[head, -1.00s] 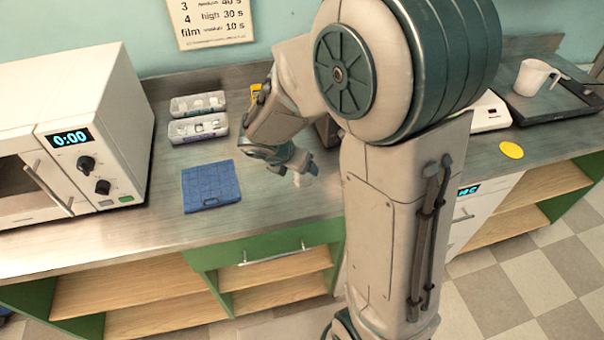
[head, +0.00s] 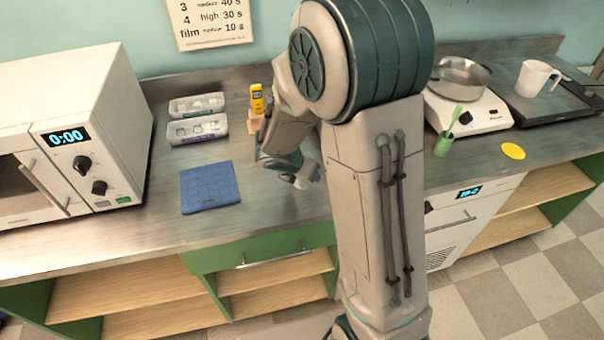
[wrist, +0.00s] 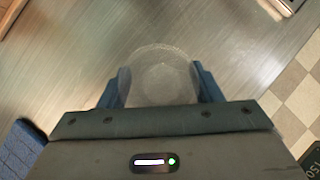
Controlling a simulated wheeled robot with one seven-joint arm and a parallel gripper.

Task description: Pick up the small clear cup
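The small clear cup (wrist: 160,75) shows in the wrist view, between the two blue fingers of my gripper (wrist: 162,82). Its round rim faces the camera and its sides meet the fingers on the left and right. My gripper appears shut on it and seems to hold it above the counter. In the head view my gripper (head: 302,177) is over the counter, right of the blue mat, and the cup is hard to make out there.
The blue mat (head: 210,187) lies left of my gripper. The microwave (head: 70,130) stands left.

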